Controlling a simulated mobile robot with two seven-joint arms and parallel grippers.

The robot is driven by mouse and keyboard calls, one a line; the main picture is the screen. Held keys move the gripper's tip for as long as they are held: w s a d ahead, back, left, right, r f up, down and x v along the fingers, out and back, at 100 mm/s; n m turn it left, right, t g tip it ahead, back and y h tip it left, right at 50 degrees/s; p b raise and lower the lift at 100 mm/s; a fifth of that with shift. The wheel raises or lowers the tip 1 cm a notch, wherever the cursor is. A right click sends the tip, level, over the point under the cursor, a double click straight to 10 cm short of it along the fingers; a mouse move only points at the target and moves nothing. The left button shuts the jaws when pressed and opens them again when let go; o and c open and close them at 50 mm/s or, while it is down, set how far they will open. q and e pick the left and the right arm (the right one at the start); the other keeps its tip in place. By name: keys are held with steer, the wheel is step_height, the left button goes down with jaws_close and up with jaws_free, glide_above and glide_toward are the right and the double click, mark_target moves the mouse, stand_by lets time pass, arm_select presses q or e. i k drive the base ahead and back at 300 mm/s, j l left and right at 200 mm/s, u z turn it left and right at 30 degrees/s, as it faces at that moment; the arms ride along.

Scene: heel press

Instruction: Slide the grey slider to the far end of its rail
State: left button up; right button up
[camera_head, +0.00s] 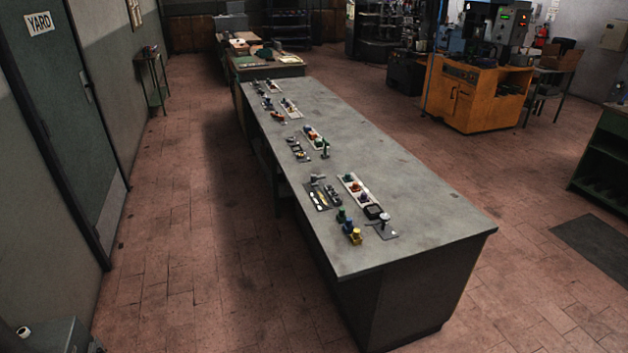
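A long grey-topped workbench (430,205) runs from the near right to the far middle. Several small fixtures and coloured parts stand along its left side. A dark panel (320,197) with small yellow and light pieces lies in the nearer half, and a small grey piece (317,178) is at its far edge. I cannot tell whether that piece is the grey slider. No rail can be made out at this distance. Neither of my grippers is in view.
Near the bench's front are a yellow part (354,236), a pale-topped press-like fixture (384,221) and a white tray (352,182). The tiled floor (190,230) left of the bench is open. An orange cabinet (470,97) stands at the back right, a green door (75,110) at the left.

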mark_target(313, 182)
steer(key=i+j+z, duration=0.1)
steer(key=z, duration=0.4)
steer(key=i+j+z, duration=0.15)
steer(key=z, duration=0.3)
steer(key=i+j+z, duration=0.35)
steer(key=j, duration=0.3)
steer(key=i+j+z, duration=0.2)
steer(key=j, duration=0.15)
steer(key=i+j+z, duration=0.1)
steer(key=j, duration=0.95)
steer(key=i+j, duration=0.1)
steer(key=j, duration=0.3)
steer(key=i+j, duration=0.15)
steer(key=j, duration=0.25)
steer(key=i+j, duration=0.1)
steer(key=j, duration=0.25)
steer(key=i+j+z, duration=0.1)
steer(key=j, duration=0.3)
steer(key=i+j, duration=0.1)
steer(key=j, duration=0.3)
